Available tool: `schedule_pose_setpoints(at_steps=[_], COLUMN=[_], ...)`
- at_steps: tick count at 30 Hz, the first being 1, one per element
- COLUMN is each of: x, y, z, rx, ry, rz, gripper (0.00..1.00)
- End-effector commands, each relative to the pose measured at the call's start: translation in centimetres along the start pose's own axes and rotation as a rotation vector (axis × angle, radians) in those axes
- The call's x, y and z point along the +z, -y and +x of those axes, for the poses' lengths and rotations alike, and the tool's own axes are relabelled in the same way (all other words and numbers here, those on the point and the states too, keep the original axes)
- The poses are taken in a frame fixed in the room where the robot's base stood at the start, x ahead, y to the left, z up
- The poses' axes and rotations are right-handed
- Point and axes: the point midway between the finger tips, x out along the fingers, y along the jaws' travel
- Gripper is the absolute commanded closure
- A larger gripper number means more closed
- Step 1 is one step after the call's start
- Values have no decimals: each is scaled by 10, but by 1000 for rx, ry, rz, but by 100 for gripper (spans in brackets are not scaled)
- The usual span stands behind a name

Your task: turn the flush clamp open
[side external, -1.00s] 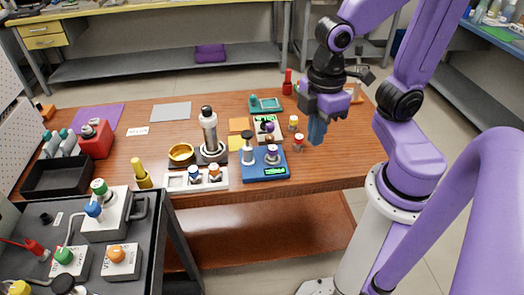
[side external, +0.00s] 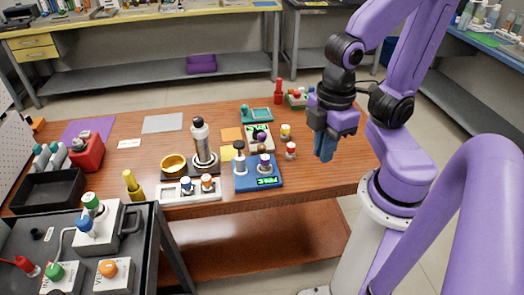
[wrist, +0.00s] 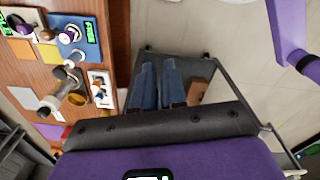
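My gripper (side external: 324,148) hangs in the air over the right end of the wooden table, away from the valves and knobs on the left. In the wrist view its two blue fingers (wrist: 159,75) point over the floor and a frame beside the table, with nothing visible between them. No part is clearly readable as the flush clamp. Possible parts on the dark cart are a red handle (side external: 26,266), a green knob (side external: 54,272) and an orange knob (side external: 108,268).
A grey box (side external: 112,228) with green and blue knobs stands on the cart (side external: 150,245). On the table (side external: 215,222) are a blue device (side external: 243,182), a silver bottle (side external: 200,138), a gold ring (side external: 173,163) and a black tray (side external: 45,192). The table's front right is clear.

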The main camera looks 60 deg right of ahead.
Motion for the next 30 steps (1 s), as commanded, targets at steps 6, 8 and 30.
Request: schedule_pose_setpoints(at_steps=[6, 8, 30], x=[-12, -19, -44], y=[-16, -27, -215], z=[1, 2, 32], rx=[2, 4, 24], ry=[2, 5, 14], rz=[137, 226, 1518], gripper=[41, 41, 41])
